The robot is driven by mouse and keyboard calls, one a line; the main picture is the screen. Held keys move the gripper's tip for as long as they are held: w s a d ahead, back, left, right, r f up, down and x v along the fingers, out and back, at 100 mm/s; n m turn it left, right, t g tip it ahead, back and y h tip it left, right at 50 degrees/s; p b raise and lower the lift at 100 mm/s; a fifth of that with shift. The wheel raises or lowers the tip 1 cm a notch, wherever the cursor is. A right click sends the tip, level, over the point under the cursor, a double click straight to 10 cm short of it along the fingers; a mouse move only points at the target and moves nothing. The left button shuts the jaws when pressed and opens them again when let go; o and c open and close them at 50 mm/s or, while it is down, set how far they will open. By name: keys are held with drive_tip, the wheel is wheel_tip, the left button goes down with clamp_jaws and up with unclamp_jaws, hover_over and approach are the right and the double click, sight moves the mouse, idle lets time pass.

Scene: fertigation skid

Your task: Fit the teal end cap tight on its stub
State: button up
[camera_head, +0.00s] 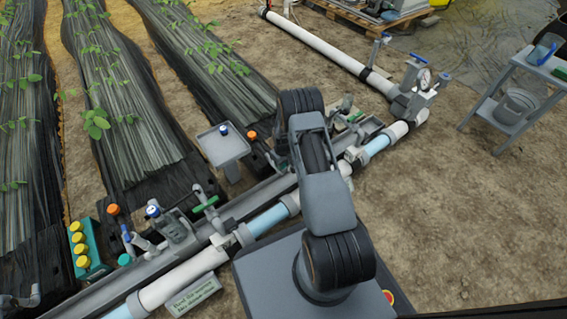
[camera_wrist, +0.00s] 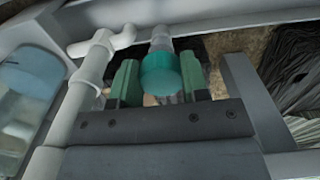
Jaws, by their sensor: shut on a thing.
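The teal end cap (camera_wrist: 161,76) is in the middle of the wrist view, between the two green fingertips of my gripper (camera_wrist: 160,82). My gripper is shut on the cap, with one finger on each side. The grey stub (camera_wrist: 160,40) runs from the pipework to the cap and appears in line with it. The cap covers the stub's near end, so I cannot tell how far on it sits. In the head view my arm hides my gripper and this cap.
A white pipe with an elbow (camera_wrist: 94,62) stands close left of my gripper. A grey rail (camera_wrist: 245,95) is close on the right. In the head view are a small tray (camera_head: 222,148), a teal rack with yellow caps (camera_head: 88,252), a pressure gauge (camera_head: 423,79) and a side table (camera_head: 518,100).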

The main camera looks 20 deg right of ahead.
drive_tip(key=shift+f+b, duration=0.65)
drive_tip(key=shift+f, duration=0.05)
idle(0.4)
drive_tip(key=o, duration=0.6)
drive_tip(key=shift+o, duration=0.2)
drive_tip(key=shift+f, duration=0.35)
drive_tip(key=shift+c, duration=0.5)
